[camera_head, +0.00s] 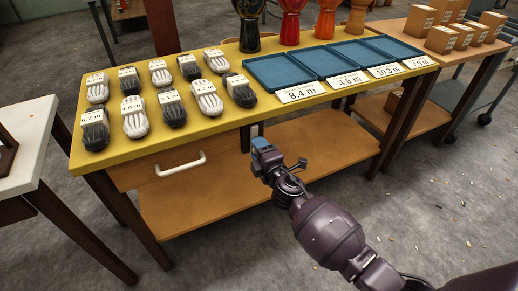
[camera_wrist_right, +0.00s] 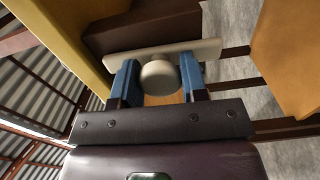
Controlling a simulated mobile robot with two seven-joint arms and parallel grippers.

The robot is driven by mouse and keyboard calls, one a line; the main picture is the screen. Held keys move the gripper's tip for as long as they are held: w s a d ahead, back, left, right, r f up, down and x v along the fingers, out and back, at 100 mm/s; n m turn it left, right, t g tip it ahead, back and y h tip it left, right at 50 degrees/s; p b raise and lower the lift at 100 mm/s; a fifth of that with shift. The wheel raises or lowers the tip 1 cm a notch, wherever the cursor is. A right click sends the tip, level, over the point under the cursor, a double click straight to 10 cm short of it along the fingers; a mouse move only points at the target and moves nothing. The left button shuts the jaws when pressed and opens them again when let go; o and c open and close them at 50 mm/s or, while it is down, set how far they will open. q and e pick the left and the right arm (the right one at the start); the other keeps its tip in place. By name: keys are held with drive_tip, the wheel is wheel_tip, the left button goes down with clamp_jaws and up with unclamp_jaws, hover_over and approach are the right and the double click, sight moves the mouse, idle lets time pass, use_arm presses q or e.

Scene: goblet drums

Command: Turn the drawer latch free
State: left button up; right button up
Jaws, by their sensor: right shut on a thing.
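The wooden drawer (camera_head: 140,172) with its white bar handle (camera_head: 181,164) sits closed under the yellow tabletop, at the left. The drawer latch (camera_head: 257,129) shows as a small pale piece on the table's front, right of the drawer. In the right wrist view the latch (camera_wrist_right: 203,49) is a cream bar with a round knob. My right gripper (camera_head: 264,145) is at the latch. In the right wrist view its blue fingers (camera_wrist_right: 158,78) are shut on the knob, one on each side. The fingers hide much of the latch in the head view. My left gripper is out of view.
The yellow table (camera_head: 250,107) carries several labelled bundles, blue trays (camera_head: 284,71) with number cards, and goblet drums (camera_head: 290,22) at the back. A lower shelf (camera_head: 230,193) lies beneath. A white-topped table (camera_head: 22,150) stands left. The floor in front is open.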

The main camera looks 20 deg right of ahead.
drive_tip(key=shift+n, duration=0.3)
idle(0.4)
drive_tip(key=o, duration=0.9)
drive_tip(key=shift+o, duration=0.2)
drive_tip(key=shift+s, duration=0.1)
drive_tip(key=s, duration=1)
drive_tip(key=shift+s+d+p, duration=0.15)
drive_tip(key=shift+s+p, duration=0.15)
drive_tip(key=shift+p, duration=0.15)
